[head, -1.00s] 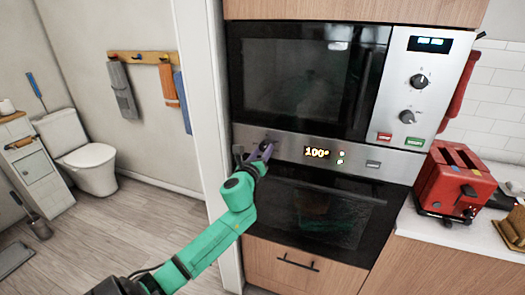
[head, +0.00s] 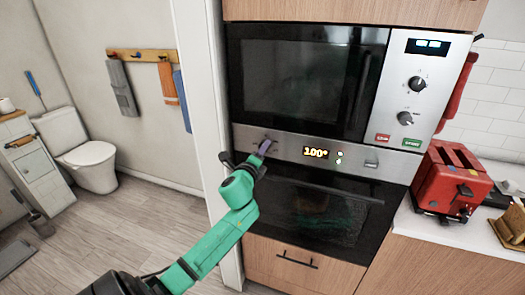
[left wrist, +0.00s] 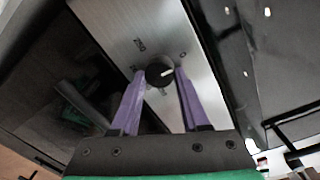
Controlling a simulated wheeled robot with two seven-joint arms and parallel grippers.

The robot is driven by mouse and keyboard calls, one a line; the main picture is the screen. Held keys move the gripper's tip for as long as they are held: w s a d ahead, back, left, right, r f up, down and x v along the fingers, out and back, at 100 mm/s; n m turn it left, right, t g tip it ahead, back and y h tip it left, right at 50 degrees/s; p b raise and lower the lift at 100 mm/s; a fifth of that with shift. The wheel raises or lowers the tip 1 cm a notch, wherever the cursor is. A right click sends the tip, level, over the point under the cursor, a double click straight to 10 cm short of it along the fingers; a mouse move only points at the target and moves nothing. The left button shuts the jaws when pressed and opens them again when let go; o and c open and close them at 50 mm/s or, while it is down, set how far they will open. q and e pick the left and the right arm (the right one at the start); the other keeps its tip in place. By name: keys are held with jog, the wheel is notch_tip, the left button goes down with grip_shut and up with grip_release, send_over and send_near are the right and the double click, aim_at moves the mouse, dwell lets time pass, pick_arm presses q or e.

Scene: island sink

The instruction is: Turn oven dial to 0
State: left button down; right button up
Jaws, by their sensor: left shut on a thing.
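The oven dial (left wrist: 160,74) is a dark round knob with a white mark on the brushed metal panel. In the left wrist view it sits between the two purple fingers of my left gripper (left wrist: 160,82), which is shut on it. In the head view my left gripper (head: 262,148) is at the left part of the oven's control panel (head: 290,147), and its fingers largely hide the dial. The oven display (head: 316,153) reads 100°, with small lights beside it. My right gripper is not in view.
A microwave (head: 300,80) with its own knobs is above the panel. The dark oven door (head: 320,205) is below. A red toaster (head: 447,180) stands on the counter at right. A white door frame (head: 200,110) is close at left, with open floor beyond.

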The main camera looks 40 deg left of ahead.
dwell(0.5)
pick_arm(q)
jog(key=shift+c, duration=2)
grip_release()
jog(key=b+v, duration=0.3)
jog(key=v, duration=1.1)
jog(key=shift+s, duration=0.3)
